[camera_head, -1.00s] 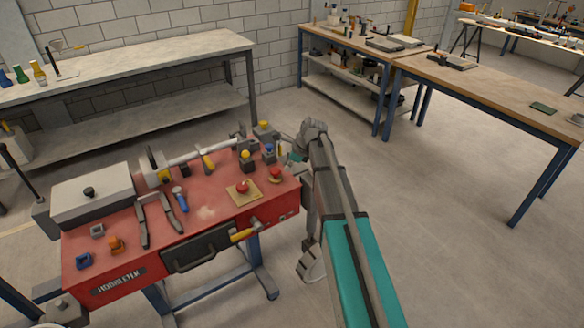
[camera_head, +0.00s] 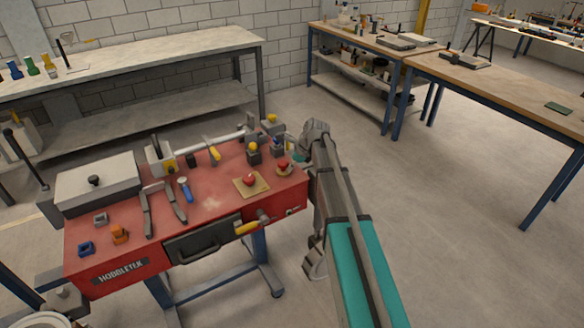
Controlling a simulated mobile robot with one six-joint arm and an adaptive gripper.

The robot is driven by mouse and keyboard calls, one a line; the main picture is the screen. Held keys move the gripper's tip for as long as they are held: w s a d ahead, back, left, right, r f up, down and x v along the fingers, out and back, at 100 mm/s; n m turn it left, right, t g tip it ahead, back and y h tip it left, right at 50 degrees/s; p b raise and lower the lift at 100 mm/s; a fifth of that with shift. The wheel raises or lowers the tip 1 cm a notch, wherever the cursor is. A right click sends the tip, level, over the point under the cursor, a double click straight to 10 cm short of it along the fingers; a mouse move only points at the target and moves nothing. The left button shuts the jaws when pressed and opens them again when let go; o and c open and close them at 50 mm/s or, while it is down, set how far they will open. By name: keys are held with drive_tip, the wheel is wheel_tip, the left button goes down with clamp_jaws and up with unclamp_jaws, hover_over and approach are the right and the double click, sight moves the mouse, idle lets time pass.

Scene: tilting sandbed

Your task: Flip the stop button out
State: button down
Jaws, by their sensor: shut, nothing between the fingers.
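Two red mushroom buttons are on the red bench top (camera_head: 215,205). One red button (camera_head: 250,180) sits on a square yellow plate (camera_head: 240,190) near the front right. Another red button (camera_head: 284,165) stands on a small base near the right end. I cannot tell for sure which is the stop button. My gripper (camera_head: 293,147) is at the bench's right end, just behind the second red button. It is small, partly hidden by my own wrist, and shut with nothing visible in it. Whether it touches the button cannot be told.
Yellow-topped grey blocks (camera_head: 253,150) stand close to my gripper. Pliers (camera_head: 150,205), a blue-handled tool (camera_head: 183,188) and a grey box (camera_head: 95,180) lie further left. A yellow-handled lever (camera_head: 248,228) sticks out at the front. Open floor lies to the right.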

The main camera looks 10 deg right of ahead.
drive_tip(key=shift+r+p, duration=0.9)
drive_tip(key=shift+r, duration=0.1)
drive_tip(key=shift+p+v, duration=1.1)
drive_tip(key=shift+p, duration=0.1)
drive_tip(key=shift+p+v, duration=0.7)
drive_tip(key=shift+v, duration=0.25)
drive_tip(key=shift+p+v, duration=2.55)
drive_tip(key=shift+v, duration=0.35)
drive_tip(key=shift+s, duration=0.1)
